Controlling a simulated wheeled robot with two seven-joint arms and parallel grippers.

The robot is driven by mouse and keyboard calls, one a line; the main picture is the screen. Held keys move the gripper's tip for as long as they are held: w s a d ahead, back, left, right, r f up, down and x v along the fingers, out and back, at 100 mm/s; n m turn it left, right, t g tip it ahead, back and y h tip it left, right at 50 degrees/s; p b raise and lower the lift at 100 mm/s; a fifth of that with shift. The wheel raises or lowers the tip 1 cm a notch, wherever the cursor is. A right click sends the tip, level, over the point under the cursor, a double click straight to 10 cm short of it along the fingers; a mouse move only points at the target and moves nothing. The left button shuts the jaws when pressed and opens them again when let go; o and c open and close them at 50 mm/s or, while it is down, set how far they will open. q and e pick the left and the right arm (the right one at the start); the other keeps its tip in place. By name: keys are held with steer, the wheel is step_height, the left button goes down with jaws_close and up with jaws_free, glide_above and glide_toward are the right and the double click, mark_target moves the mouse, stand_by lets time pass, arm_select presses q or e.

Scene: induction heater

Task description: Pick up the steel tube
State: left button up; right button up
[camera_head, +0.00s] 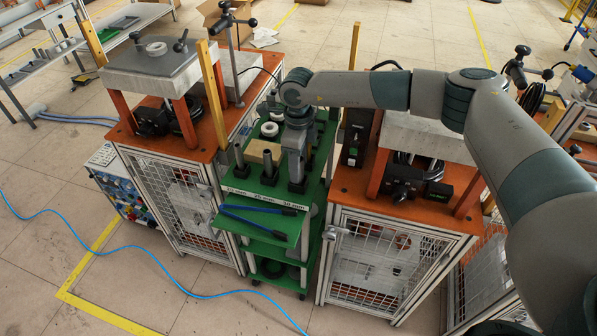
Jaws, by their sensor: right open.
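Steel tubes stand upright in dark square holders on the green cart. One tube (239,155) is at the left, and another tube (268,163) is to its right. My right gripper (297,172) points down over the right part of the cart, above a third dark holder (297,187). It is open. The gripper and wrist hide what stands in that holder, so I cannot tell whether a tube is between the fingers. My left gripper is not in view.
The green cart (262,225) has blue-handled tools on its front and rings (269,129) further back. Orange-topped heater cabinets (180,145) flank it closely, with yellow posts (213,95) and another post behind. A blue cable (130,246) lies on the floor.

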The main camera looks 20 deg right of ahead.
stand_by(0.3)
jaws_close()
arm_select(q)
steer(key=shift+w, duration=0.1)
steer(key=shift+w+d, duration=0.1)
arm_select(e)
steer(key=shift+r, duration=0.15)
arm_select(q)
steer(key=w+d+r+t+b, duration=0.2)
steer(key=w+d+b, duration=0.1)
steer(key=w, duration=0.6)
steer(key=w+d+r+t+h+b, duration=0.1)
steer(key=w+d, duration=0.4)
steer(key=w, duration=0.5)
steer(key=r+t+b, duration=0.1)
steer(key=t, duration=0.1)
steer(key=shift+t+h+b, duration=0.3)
steer(key=shift+b, duration=0.1)
arm_select(e)
steer(key=s+d+r, duration=0.5)
steer(key=s+r, duration=0.5)
steer(key=shift+s+r, duration=0.25)
steer(key=shift+r, duration=0.1)
steer(key=shift+d+r, duration=0.1)
steer(key=shift+r, duration=0.05)
